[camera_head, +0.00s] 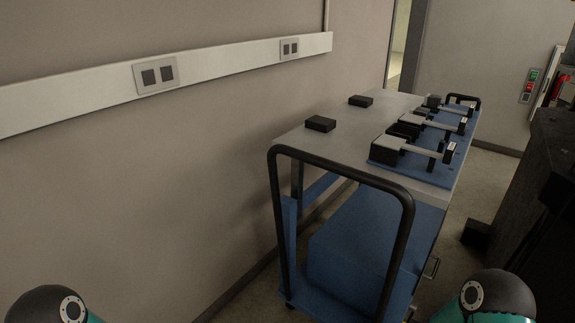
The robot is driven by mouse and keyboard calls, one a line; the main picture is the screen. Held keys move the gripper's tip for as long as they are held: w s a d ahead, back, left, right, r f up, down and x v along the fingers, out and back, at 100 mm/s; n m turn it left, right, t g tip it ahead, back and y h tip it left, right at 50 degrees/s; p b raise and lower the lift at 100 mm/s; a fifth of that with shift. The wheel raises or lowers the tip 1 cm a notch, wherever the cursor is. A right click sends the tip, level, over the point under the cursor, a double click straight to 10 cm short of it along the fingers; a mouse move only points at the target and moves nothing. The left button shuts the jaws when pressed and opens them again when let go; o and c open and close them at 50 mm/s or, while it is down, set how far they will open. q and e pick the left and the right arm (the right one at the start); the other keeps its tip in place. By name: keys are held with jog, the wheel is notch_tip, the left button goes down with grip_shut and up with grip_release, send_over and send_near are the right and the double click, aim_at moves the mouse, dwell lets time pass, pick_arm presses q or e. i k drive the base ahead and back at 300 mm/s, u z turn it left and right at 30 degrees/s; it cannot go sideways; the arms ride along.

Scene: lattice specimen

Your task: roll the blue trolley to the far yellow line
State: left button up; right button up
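The blue trolley (345,255) stands ahead of me, alongside the left wall. Its grey top (345,138) carries small black blocks and a blue board (433,165) with several black and grey clamp-like devices. A black tubular push handle (345,172) rises at its near end and faces me. Another black handle (464,97) shows at its far end. Parts of my two arms show at the bottom left and bottom right corners, apart from the trolley. Neither of my grippers is in view. I see no yellow line on the visible floor.
A white wall trunking (220,65) with sockets runs along the left wall. A dark bench-like block (540,190) stands at the right, with a strip of floor (478,185) between it and the trolley. A doorway (400,40) opens at the back.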

aim_at(367, 264)
jog(key=z, duration=0.1)
jog(key=k, duration=0.8)
jog(key=z, duration=0.55)
jog(key=i, duration=1.05)
jog(key=z, duration=0.05)
